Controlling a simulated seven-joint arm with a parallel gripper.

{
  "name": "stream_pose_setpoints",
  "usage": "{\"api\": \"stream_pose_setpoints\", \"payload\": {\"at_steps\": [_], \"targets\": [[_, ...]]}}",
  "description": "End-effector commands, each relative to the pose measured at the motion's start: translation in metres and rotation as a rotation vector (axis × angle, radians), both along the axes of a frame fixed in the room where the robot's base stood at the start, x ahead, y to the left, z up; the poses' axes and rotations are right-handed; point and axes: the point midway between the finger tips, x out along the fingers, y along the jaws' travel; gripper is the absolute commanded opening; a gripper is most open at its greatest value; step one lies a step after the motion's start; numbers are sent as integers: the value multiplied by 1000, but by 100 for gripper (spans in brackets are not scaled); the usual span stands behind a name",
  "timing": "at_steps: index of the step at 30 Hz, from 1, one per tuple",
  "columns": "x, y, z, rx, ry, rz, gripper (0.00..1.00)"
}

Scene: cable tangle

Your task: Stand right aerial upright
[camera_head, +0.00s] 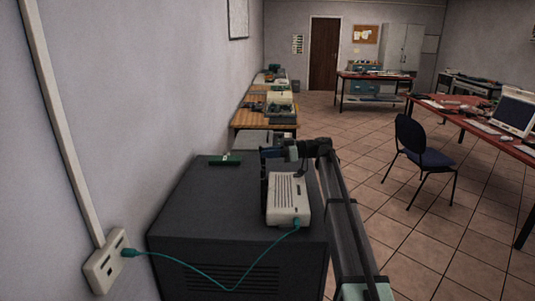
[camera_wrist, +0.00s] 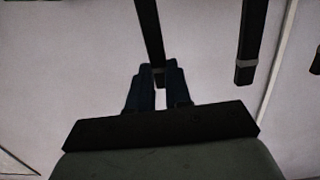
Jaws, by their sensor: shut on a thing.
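A white router (camera_head: 289,198) lies on top of a dark cabinet, with a teal cable at its near end. My gripper (camera_head: 267,154) is above the router's far left part in the head view. In the wrist view my gripper (camera_wrist: 159,74) is shut on the end of a black aerial (camera_wrist: 148,25), which runs down from the top of the picture between the two blue fingers. A second black aerial (camera_wrist: 250,40) hangs free to its right in that view. The head view shows the aerials too small and dark to tell which one I hold or how far it leans.
The cabinet (camera_head: 195,215) stands beside the left wall. The teal cable (camera_head: 195,277) droops across its front to a wall socket (camera_head: 108,262). A small green board (camera_head: 225,159) lies on the cabinet's far left. A workbench (camera_head: 266,115) stands behind; open floor lies right.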

Motion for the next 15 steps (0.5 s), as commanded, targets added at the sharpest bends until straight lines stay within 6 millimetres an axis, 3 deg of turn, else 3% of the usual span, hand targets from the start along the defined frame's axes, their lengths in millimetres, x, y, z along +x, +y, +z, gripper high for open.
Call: {"api": "stream_pose_setpoints", "payload": {"at_steps": [7, 8, 15], "targets": [[-1, 0, -1, -3, 1, 2, 0], [-1, 0, -1, -3, 1, 2, 21], [0, 0, 0, -2, 0, 1, 44]]}}
